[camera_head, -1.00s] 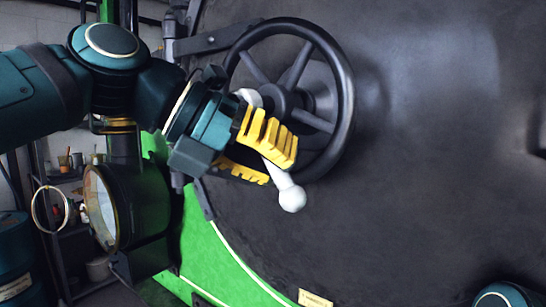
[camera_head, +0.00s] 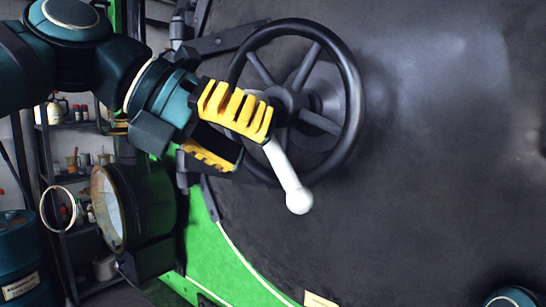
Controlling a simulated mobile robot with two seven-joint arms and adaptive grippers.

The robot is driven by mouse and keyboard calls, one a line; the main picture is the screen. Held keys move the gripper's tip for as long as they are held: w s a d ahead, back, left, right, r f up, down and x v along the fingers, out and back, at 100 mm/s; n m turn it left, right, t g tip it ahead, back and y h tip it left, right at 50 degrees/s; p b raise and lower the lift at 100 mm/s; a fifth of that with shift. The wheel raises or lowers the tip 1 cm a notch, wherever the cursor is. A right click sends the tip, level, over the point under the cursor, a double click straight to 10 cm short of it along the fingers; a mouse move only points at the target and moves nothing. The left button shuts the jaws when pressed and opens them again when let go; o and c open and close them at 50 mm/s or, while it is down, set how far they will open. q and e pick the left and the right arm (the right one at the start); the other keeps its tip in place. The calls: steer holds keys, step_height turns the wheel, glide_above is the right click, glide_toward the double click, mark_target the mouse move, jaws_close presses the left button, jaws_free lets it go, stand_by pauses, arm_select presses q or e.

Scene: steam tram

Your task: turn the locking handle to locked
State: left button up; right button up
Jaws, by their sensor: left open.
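The white locking handle (camera_head: 286,174) has a ball end and hangs down and slightly right from the hub of the black spoked handwheel (camera_head: 351,100). Its upper part is hidden behind my gripper. The wheel stands in front of the dark round door (camera_head: 440,170). My left gripper (camera_head: 245,140) comes in from the left with yellow toothed fingers. It is open, with its fingers up and left of the handle's bare shaft. I cannot tell whether the upper finger touches the handle. My right gripper is out of view.
A round lamp (camera_head: 118,207) with a glass front is at the left, below my left arm. Shelves with jars (camera_head: 75,160) and a blue drum (camera_head: 22,258) stand behind it. A green panel (camera_head: 205,245) edges the door. Space right of the wheel is clear.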

arm_select(q)
steer(key=v, duration=0.7)
steer(key=shift+f, duration=0.15)
